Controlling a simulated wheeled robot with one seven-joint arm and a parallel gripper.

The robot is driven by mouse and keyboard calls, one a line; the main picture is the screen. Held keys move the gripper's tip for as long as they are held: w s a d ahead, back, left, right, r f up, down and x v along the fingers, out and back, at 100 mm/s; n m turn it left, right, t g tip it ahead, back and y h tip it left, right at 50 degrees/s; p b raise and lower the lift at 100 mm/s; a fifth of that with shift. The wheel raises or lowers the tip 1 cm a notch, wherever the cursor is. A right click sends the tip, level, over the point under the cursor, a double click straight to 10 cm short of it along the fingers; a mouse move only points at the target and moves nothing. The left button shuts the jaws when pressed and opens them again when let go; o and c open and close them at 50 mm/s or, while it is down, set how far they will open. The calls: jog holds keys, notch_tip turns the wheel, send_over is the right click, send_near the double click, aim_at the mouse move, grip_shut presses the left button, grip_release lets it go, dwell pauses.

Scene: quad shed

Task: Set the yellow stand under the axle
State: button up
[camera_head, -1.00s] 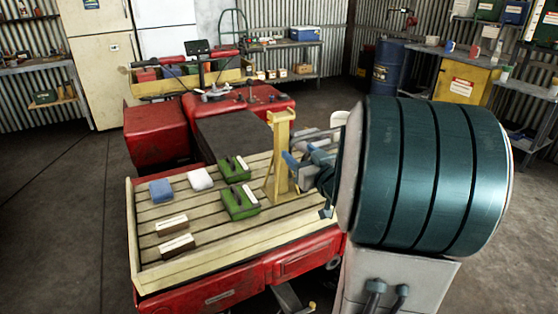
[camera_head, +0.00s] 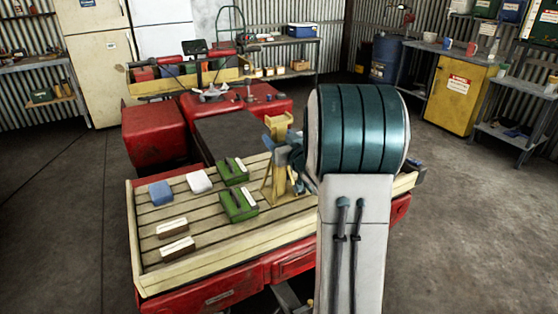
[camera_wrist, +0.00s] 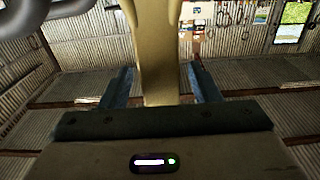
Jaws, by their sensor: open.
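The yellow stand (camera_head: 278,122) stands upright on the slatted wooden bed (camera_head: 190,271) of the red quad. My gripper (camera_head: 284,156) is at the upper part of the stand, and my arm hides part of the stand's right side. In the wrist view the stand's post (camera_wrist: 158,60) rises between my two blue fingers (camera_wrist: 160,86). The fingers are open, with a visible gap at least on the right side of the post. I cannot make out an axle in either view.
Two green boxes (camera_head: 238,205), a blue block (camera_head: 160,192), a white block (camera_head: 199,181) and two brown-and-white blocks (camera_head: 176,248) lie on the bed left of the stand. The bed has a raised pale rim. Open concrete floor (camera_head: 460,220) lies to the right.

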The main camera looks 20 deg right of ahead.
jog(key=shift+w, duration=0.2)
grip_shut()
dwell(1.2)
jog(key=shift+r, duration=0.15)
